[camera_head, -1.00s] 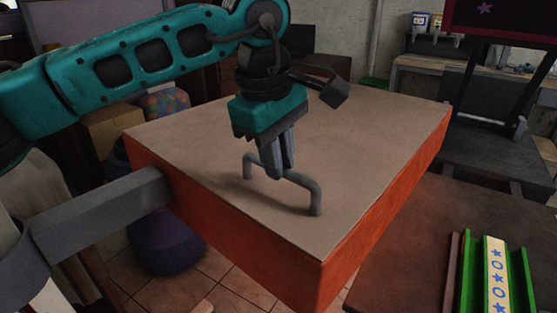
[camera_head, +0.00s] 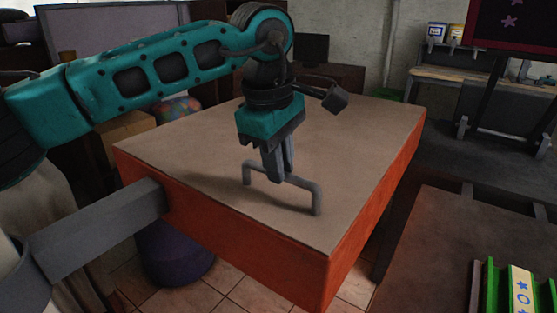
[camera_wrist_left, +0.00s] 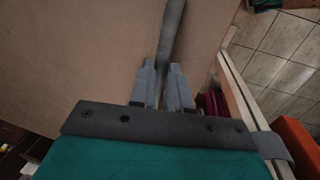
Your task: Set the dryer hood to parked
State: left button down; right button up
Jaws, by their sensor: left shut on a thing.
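The dryer hood (camera_head: 215,150) is a large box with a tan top and orange sides, carried on a grey arm (camera_head: 100,228) at the left. A grey bar handle (camera_head: 300,182) stands on its top. My left gripper (camera_head: 283,178) points down and is shut on the handle's bar. In the left wrist view the gripper (camera_wrist_left: 163,95) has its fingers on both sides of the handle (camera_wrist_left: 172,35). My right gripper is not in view.
A dark brown table (camera_head: 450,240) stands right of the hood, with a green rack (camera_head: 494,290) holding a star-patterned strip. A purple rounded object (camera_head: 172,255) is below the hood. A workbench (camera_head: 480,90) is at the back right.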

pick_arm(q)
jog(key=shift+w+a+r, duration=0.15)
jog(key=shift+w+r, duration=0.05)
jog(key=shift+w, duration=0.15)
jog(key=c, duration=1.3)
grip_release()
jog(key=shift+w+f, duration=0.1)
jog(key=shift+w, duration=0.05)
jog(key=shift+o, duration=1)
notch_tip(320, 180, up, 13)
jog(key=s+a, duration=0.1)
jog(key=s, duration=0.1)
jog(key=shift+s+a+f, duration=0.15)
jog(key=shift+a+f, duration=0.05)
jog(key=shift+a, duration=0.05)
